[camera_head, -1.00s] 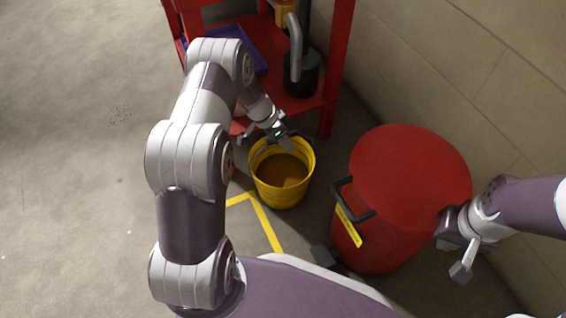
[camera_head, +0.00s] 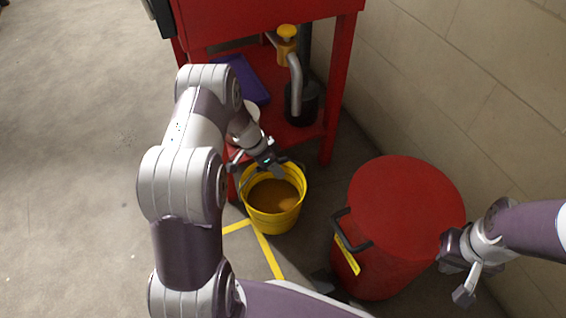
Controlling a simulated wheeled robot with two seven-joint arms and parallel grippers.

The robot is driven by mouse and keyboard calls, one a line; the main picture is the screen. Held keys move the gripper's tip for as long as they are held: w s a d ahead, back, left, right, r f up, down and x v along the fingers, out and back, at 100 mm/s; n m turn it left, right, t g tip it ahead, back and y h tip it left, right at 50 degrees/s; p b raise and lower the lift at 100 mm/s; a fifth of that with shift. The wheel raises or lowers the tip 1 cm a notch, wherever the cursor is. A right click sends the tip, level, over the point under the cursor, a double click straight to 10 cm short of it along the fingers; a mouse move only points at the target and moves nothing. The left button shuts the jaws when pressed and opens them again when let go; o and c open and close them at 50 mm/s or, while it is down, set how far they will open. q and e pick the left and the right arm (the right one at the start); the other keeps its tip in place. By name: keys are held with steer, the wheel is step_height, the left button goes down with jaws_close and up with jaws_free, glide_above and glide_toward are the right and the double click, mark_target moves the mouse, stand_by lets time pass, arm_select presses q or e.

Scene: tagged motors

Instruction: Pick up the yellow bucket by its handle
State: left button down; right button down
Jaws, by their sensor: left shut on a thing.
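The yellow bucket (camera_head: 272,222) stands upright in the middle of the view, beside the red stand, with brownish contents inside. Its dark handle shows at the far rim. My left gripper (camera_head: 274,168) is at the bucket's far rim, shut on the handle; the fingertips are small and partly hidden. My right gripper (camera_head: 457,272) is at the right, beside the red drum and away from the bucket. Its fingers look spread apart with nothing between them.
A red drum (camera_head: 408,208) with a black handle stands right of the bucket. A red stand (camera_head: 345,95) with a blue tray (camera_head: 242,80) and a pipe (camera_head: 296,85) rises behind. A block wall (camera_head: 470,90) bounds the right. Yellow floor lines (camera_head: 268,255) run nearby. The left floor is clear.

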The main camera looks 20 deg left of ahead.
arm_select(q)
steer(key=s+a+r+p, duration=0.3)
steer(key=s+a+p, duration=0.3)
steer(key=s+a, duration=0.4)
steer(key=shift+s+p, duration=0.3)
steer(key=shift+s, duration=0.15)
steer(key=shift+d+r, duration=0.1)
steer(key=shift+r, duration=0.05)
